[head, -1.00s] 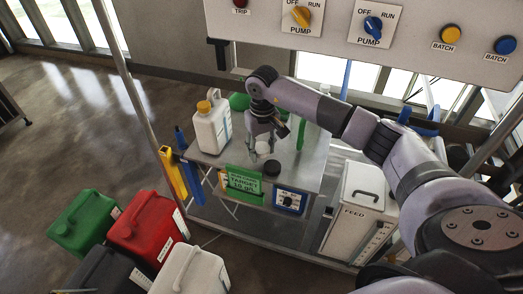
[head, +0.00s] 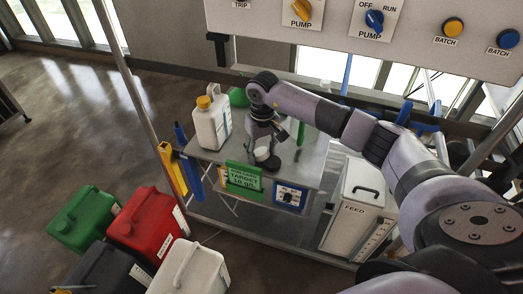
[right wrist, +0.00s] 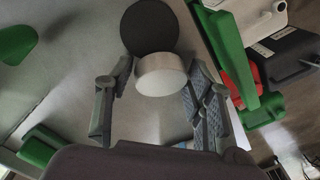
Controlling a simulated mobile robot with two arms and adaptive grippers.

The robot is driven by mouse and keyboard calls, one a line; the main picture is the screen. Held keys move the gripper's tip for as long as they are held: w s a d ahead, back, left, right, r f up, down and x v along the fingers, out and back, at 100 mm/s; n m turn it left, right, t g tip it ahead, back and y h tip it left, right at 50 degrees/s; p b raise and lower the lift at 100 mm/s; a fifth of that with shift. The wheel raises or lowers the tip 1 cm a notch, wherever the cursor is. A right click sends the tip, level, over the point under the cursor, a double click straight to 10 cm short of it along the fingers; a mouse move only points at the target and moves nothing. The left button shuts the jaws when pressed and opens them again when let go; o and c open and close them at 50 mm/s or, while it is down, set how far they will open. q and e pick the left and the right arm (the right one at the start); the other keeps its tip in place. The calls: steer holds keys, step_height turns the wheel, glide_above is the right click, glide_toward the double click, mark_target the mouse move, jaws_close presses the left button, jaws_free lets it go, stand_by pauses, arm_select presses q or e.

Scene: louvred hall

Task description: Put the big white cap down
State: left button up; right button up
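The big white cap (right wrist: 160,76) is pinched between the two fingertips of my right gripper (right wrist: 159,72) in the right wrist view. In the head view the cap (head: 261,154) hangs below my right gripper (head: 264,143), over the front part of the metal table (head: 311,165). A round black thing (right wrist: 149,25) lies just beyond the cap in the wrist view. In the head view it is partly behind the cap; I cannot tell whether they touch. My left gripper is not in view.
A white jug with an orange cap (head: 211,126) stands left of my gripper. A green sign (head: 243,177) and a blue dial box (head: 290,196) are at the table's front. A FEED box (head: 360,205) stands right. Several canisters, one red (head: 148,227), stand front left.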

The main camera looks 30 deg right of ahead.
mark_target(262, 151)
steer(key=shift+o, duration=1.1)
steer(key=shift+r+p, duration=0.55)
steer(key=shift+p, duration=0.05)
step_height(262, 151, up, 12)
steer(key=p, duration=0.5)
